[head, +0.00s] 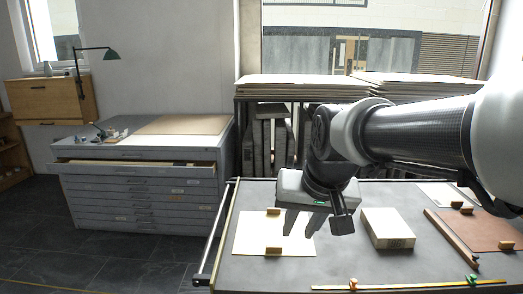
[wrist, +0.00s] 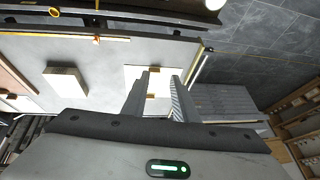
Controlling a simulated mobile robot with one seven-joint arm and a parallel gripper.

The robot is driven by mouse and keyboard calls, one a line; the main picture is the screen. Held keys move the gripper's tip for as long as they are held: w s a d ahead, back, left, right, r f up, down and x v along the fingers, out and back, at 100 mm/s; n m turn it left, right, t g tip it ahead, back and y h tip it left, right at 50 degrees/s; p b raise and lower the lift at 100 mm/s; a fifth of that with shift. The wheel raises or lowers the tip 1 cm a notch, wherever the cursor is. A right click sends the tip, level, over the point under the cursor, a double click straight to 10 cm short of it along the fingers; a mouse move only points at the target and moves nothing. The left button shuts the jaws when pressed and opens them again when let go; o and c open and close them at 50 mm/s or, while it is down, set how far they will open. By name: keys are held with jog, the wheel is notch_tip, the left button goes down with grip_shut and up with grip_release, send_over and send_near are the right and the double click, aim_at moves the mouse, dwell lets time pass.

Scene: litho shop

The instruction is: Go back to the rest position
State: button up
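My gripper (head: 299,222) hangs above the left part of the grey table (head: 345,268), fingers pointing down. In the wrist view my gripper (wrist: 160,76) shows its two fingers apart, with nothing between them. The sheet also shows in the wrist view (wrist: 133,73), beyond the fingertips. My arm reaches in from the right, above the table.
A pale block (head: 388,228) stands mid-table. A wooden bar (head: 451,238), a brown board (head: 488,232) and a white sheet (head: 440,194) lie right. A yellow strip (head: 400,286) runs along the front. A grey drawer cabinet (head: 140,190) stands left, one drawer pulled out; dark floor (head: 130,262) is clear.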

jog(key=s+d+f+h, duration=0.1)
jog(key=s+d, duration=0.2)
jog(key=s, duration=0.4)
jog(key=s+d+f, duration=0.2)
jog(key=s+d, duration=0.2)
jog(key=s, duration=0.4)
notch_tip(320, 180, up, 19)
jog(key=p, duration=1.8)
jog(key=shift+w+p, duration=0.25)
jog(key=shift+p, duration=0.15)
